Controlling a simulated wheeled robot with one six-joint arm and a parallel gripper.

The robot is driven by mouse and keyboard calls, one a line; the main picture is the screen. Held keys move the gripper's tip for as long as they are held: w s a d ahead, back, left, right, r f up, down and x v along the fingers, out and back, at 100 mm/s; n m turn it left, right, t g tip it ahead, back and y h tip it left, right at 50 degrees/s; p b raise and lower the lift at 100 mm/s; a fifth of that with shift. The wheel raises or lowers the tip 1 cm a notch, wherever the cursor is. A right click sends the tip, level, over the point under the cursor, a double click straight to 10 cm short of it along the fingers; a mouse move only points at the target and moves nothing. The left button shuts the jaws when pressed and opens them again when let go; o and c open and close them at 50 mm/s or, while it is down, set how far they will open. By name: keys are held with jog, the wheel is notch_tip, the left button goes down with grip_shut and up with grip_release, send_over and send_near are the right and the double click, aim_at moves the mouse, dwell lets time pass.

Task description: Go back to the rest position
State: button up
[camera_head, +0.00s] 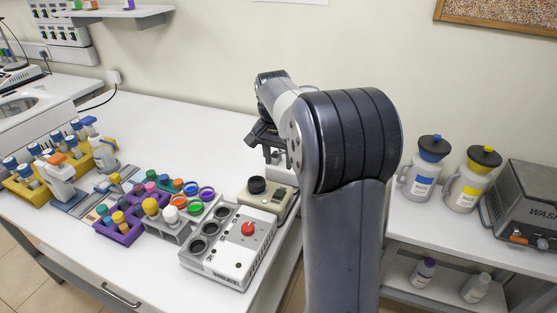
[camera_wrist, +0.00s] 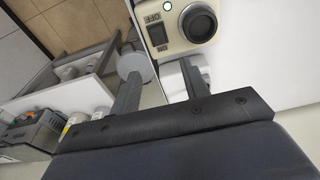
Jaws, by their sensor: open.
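My gripper (camera_head: 270,152) is raised over the back right part of the white bench (camera_head: 175,128), partly hidden behind my own arm. In the wrist view, its two dark fingers (camera_wrist: 162,72) stand apart with nothing held between them. A beige device (camera_head: 284,203) with a black round knob sits on the bench in front of and below the gripper. In the wrist view, the beige device (camera_wrist: 163,34) shows ON and OFF marks and lies beyond the fingertips, with no clear contact.
A grey-white block with a red knob (camera_head: 240,248) stands at the bench's front right. Tube racks, including a purple rack (camera_head: 119,232), and coloured caps crowd the left. Two canisters (camera_head: 424,170) and a metal bath (camera_head: 527,208) occupy the right table. The bench's back middle is clear.

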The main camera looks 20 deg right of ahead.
aim_at(281, 191)
jog(key=shift+f, duration=0.1)
jog(key=f, duration=0.6)
jog(key=w+d+f, duration=0.1)
jog(key=f, duration=0.3)
jog(key=shift+f, duration=0.45)
jog(key=shift+r, duration=0.15)
jog(key=shift+r, duration=0.1)
